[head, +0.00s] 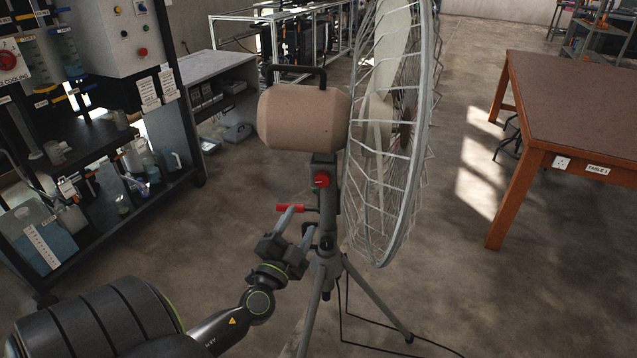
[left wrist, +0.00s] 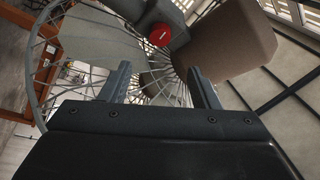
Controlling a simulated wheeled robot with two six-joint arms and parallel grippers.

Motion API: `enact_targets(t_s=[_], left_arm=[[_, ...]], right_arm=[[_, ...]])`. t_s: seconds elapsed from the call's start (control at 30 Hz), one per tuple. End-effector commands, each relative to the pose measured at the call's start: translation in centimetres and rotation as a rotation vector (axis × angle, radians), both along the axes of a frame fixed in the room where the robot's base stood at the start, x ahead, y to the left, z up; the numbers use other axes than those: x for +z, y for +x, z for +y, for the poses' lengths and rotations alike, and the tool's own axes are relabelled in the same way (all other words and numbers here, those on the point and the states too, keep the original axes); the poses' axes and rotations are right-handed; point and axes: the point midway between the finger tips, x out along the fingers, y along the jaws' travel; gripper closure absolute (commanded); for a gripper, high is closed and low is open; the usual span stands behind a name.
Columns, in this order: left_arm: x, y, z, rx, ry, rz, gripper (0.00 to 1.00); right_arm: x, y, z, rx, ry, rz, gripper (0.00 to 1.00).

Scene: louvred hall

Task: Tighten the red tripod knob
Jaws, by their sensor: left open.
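The red tripod knob (head: 322,180) is on the grey post below the tan motor housing of a large caged fan (head: 395,130). It also shows as a round red cap with a pale mark in the left wrist view (left wrist: 160,35). My left gripper (head: 297,226) is open, just below and left of the knob in the head view. In the left wrist view its two fingers (left wrist: 160,70) stand apart, with the knob beyond their tips and nothing between them. The tripod (head: 327,270) stands upright on the floor. My right gripper is not in view.
A red-tipped bar (head: 290,208) sits at the tripod post, close to my left fingers. A dark cable (head: 345,330) trails on the floor by the tripod legs. A shelf rack stands left, a wooden table (head: 570,100) right. Floor between fan and table is clear.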

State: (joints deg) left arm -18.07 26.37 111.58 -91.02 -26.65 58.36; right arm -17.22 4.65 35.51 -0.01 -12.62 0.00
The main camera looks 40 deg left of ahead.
Motion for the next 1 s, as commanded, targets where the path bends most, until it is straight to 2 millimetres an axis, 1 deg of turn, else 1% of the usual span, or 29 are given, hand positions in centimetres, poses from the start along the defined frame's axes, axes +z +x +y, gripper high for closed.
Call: enact_targets(t_s=[0.03, 0.1, 0.3, 0.5, 0.7, 1.0], left_arm=[[0.8, 1.1, 0.4, 0.0, 0.001, -0.001, 0.44], [1.1, 2.4, 0.8, 0.0, 0.002, -0.001, 0.44], [2.0, 6.2, 2.2, 0.001, 0.001, 0.0, 0.44], [2.4, 9.1, 3.2, 0.001, 0.001, 0.001, 0.44], [2.7, 10.6, 3.7, 0.001, 0.001, 0.001, 0.44], [2.7, 10.9, 3.8, 0.0, 0.0, 0.002, 0.44]], right_arm=[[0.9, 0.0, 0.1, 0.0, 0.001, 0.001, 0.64], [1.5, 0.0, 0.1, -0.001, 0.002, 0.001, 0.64], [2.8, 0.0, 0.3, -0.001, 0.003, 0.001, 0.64], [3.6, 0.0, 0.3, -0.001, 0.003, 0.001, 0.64], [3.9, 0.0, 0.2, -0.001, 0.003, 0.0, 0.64], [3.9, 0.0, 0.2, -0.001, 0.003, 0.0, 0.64]])
